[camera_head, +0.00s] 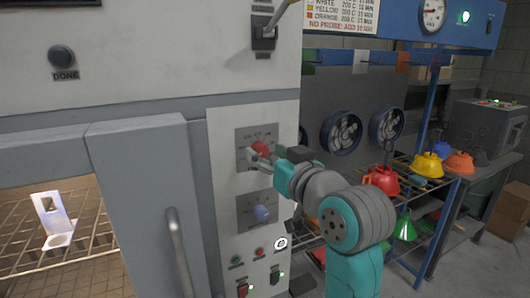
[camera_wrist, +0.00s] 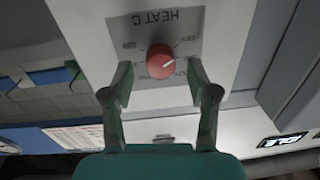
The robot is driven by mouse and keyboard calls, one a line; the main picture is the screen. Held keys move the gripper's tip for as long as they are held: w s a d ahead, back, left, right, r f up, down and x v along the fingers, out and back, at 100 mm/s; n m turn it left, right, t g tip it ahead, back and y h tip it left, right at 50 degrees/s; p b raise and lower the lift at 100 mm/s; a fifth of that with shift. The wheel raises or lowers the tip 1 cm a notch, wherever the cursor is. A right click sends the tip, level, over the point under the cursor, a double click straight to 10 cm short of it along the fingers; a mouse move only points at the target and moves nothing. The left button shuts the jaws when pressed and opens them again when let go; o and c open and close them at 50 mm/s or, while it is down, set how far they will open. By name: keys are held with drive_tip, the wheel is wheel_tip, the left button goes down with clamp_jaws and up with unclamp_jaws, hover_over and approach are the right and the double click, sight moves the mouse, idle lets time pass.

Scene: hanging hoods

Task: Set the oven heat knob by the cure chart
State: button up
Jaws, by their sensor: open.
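The red heat knob (camera_head: 260,149) is on the oven's control panel; in the wrist view the red knob (camera_wrist: 160,62) sits on a plate labelled HEAT C, seen upside down. A white mark on it points right in that view; the scale numbers are unclear. My gripper (camera_head: 256,158) is at the knob. In the wrist view my open gripper (camera_wrist: 160,72) has one finger on each side of the knob, with gaps visible. The cure chart (camera_head: 341,16) is at the top, cut off; its lines for white, yellow and orange are small, and the bottom line starts NO PROBE.
A blue knob (camera_head: 261,213) is below the red one, with small buttons and switches underneath. A lever (camera_head: 264,38) is above. The oven door (camera_head: 145,200) with handle is left; a white bracket (camera_head: 53,222) stands on the oven rack. Coloured hoods (camera_head: 428,166) sit on a rack right.

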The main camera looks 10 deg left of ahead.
drive_tip(key=shift+w+a, duration=0.5)
drive_tip(key=shift+w, duration=0.05)
clamp_jaws()
drive_tip(key=m, duration=0.3)
drive_tip(key=shift+m, duration=0.4)
drive_tip(key=shift+f+m, duration=0.1)
drive_tip(key=shift+m, duration=2)
drive_tip(key=shift+d, duration=0.1)
